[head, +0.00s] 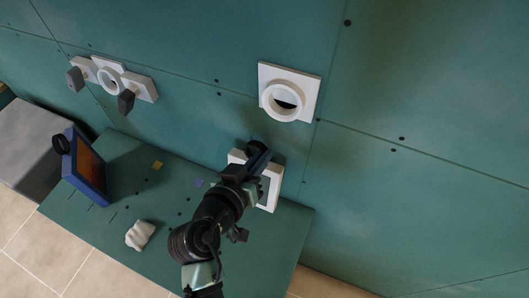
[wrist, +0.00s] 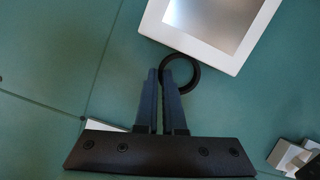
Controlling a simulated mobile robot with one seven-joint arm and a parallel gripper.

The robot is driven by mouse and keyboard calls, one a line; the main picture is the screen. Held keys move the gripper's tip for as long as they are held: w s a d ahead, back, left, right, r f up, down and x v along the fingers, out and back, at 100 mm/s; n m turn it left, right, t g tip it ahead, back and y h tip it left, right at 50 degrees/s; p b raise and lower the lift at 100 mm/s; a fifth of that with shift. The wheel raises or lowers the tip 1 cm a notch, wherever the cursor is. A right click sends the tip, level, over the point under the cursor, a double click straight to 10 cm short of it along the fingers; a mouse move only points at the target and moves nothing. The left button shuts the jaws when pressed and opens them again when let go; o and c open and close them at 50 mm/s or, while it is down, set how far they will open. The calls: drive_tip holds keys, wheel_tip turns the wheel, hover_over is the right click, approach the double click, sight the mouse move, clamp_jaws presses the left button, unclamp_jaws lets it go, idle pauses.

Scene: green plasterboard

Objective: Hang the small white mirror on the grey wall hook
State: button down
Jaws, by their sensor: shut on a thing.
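The small white mirror (head: 269,193) has a square white frame, a grey face and a black ring at one edge. In the wrist view the mirror (wrist: 208,28) fills the top right and its black ring (wrist: 194,80) lies at my fingertips. My gripper (head: 257,153) is shut on this ring; the fingers also show in the wrist view (wrist: 164,75). The mirror hangs over the table near the wall, partly hidden by my arm. At the upper left, a white wall mount carries two dark grey pegs (head: 126,102) (head: 75,79); I cannot tell which is the hook.
A white ring (head: 108,82) sits between the pegs. A white square wall plate with a round collar (head: 288,92) is above my gripper. On the green table (head: 185,240) stand a blue-framed orange panel (head: 88,165) and a crumpled white lump (head: 139,235). The right wall is clear.

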drive_tip(key=s+a+b, duration=0.2)
drive_tip(key=s+a, duration=0.1)
drive_tip(key=s, duration=0.5)
drive_tip(key=s+a+b, duration=0.2)
drive_tip(key=s+a, duration=0.1)
drive_tip(key=s, duration=0.5)
drive_tip(key=shift+s+a+b, duration=0.2)
drive_tip(key=shift+a+b, duration=0.15)
idle(1.9)
